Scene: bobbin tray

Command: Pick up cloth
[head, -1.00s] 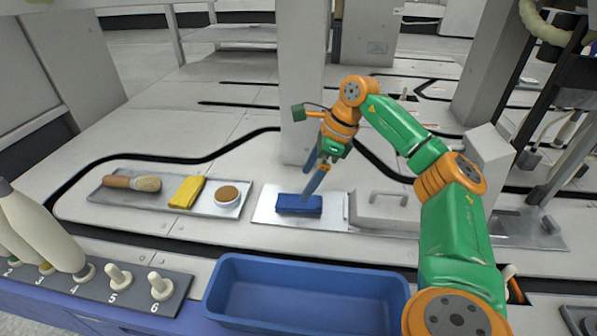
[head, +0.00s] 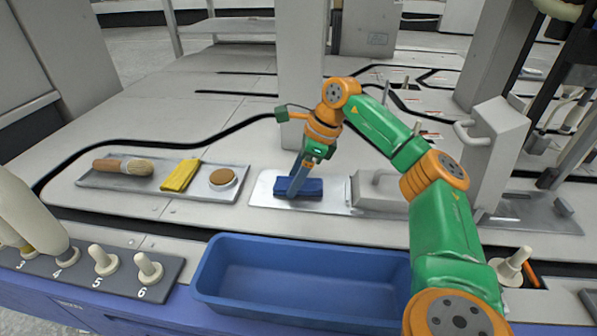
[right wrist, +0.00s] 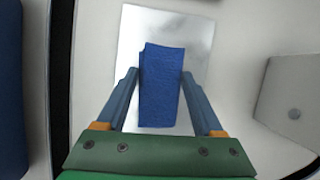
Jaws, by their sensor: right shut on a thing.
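A folded blue cloth (head: 309,187) lies on a shiny metal plate (head: 262,198) in the middle of the head view. My right gripper (head: 293,188) points down at it and is shut on the cloth. In the right wrist view the cloth (right wrist: 162,98) sits between the two fingers of the gripper (right wrist: 160,75), with the plate (right wrist: 205,35) under it. I cannot tell any gap between cloth and plate. A folded yellow cloth (head: 180,175) lies on a grey tray at the left. My left gripper is not in view.
A blue bin (head: 310,285), empty, stands in front. A grey block with a handle (head: 376,190) is right of the plate. Numbered pegs (head: 149,267) stand front left.

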